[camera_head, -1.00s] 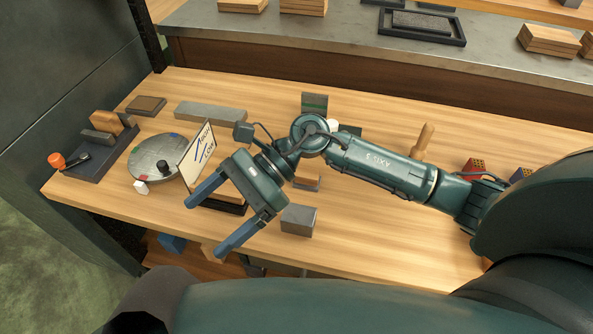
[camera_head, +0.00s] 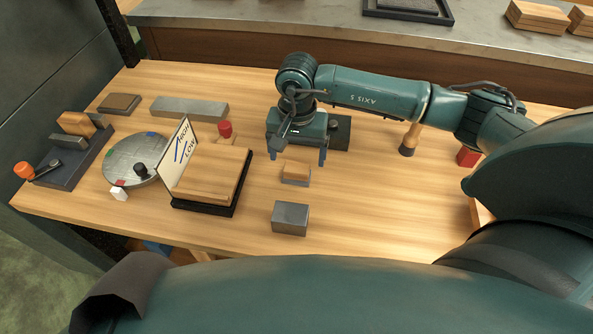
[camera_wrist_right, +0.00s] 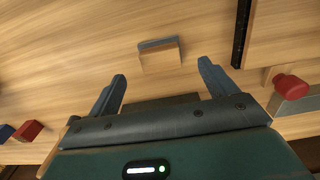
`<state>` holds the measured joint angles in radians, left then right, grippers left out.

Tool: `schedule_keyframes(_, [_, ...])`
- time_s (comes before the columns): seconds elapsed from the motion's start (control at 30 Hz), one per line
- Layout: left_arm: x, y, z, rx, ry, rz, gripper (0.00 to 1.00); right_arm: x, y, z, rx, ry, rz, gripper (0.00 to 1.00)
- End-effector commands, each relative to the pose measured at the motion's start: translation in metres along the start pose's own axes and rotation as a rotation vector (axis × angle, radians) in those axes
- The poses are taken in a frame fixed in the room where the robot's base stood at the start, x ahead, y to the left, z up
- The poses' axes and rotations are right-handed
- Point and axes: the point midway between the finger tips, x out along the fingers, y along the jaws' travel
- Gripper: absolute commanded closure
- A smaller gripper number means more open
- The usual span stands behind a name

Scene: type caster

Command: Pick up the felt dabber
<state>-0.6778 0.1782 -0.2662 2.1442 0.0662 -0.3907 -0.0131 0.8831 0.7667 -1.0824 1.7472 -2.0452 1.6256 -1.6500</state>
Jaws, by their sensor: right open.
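Two things could be the felt dabber, and I cannot tell which it is. One is a small wooden block on a grey base (camera_head: 296,171), on the bench; it also shows ahead of the fingers in the right wrist view (camera_wrist_right: 160,55). The other is an upright wooden handle with a dark round foot (camera_head: 408,148), further right, partly behind my right arm. My right gripper (camera_head: 297,156) points down with its fingers apart and empty, close behind the small block in the head view. In the right wrist view the gripper (camera_wrist_right: 162,72) is open, with the block beyond the fingertips. My left gripper is not in view.
A grey metal block (camera_head: 290,218) stands in front of the small block. A red knob (camera_head: 225,129) stands behind the pad. Bench right of the grey block is clear.

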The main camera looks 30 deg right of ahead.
Motion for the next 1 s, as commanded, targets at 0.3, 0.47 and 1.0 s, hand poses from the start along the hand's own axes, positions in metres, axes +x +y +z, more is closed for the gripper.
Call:
schedule_keyframes(0.3, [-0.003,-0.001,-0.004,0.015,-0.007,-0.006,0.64,0.039,-0.001,0.003,0.001,-0.006,0.003,0.15])
schedule_keyframes(0.47, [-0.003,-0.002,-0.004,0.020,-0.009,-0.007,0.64,0.053,-0.001,0.002,0.001,-0.004,0.001,0.15])
schedule_keyframes(1.0, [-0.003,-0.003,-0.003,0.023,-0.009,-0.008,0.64,0.054,-0.001,0.002,0.001,-0.002,-0.001,0.41])
